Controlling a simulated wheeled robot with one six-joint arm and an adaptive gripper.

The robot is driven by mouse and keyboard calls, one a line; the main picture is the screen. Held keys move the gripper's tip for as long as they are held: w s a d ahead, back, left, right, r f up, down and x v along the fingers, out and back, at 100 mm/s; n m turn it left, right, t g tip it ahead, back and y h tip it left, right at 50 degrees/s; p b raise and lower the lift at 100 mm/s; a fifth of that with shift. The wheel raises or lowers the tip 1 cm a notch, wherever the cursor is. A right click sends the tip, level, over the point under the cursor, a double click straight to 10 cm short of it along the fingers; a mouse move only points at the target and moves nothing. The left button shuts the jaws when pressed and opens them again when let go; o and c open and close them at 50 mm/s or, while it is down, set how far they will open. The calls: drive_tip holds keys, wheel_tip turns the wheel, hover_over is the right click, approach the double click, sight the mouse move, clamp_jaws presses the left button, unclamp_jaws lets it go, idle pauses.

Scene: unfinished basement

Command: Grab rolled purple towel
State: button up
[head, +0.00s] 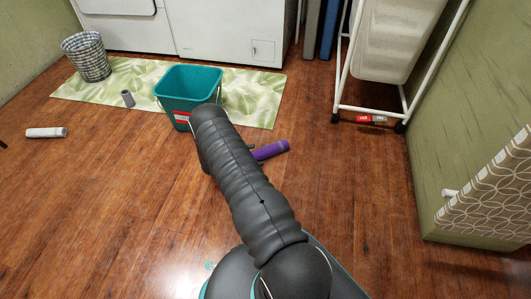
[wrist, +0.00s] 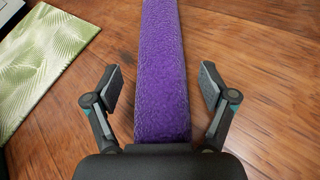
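The rolled purple towel (head: 271,150) lies on the wood floor just right of my arm in the head view. My arm hides its left part there. In the wrist view the purple towel (wrist: 163,60) runs from the top edge down between the fingers. My gripper (wrist: 162,88) is open, with one finger on each side of the towel. A gap shows between each finger pad and the towel. Whether the fingers are at floor height is hard to tell. In the head view the fingers are mostly hidden behind my arm.
A teal bucket (head: 190,88) and a checked basket (head: 87,57) stand on a green leaf-pattern mat (head: 250,95). A grey roll (head: 127,98) is on the mat. A white roll (head: 46,132) lies left. A white wheeled rack (head: 337,85) stands right. The floor around the towel is clear.

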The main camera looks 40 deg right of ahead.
drive_tip(key=c, duration=0.9)
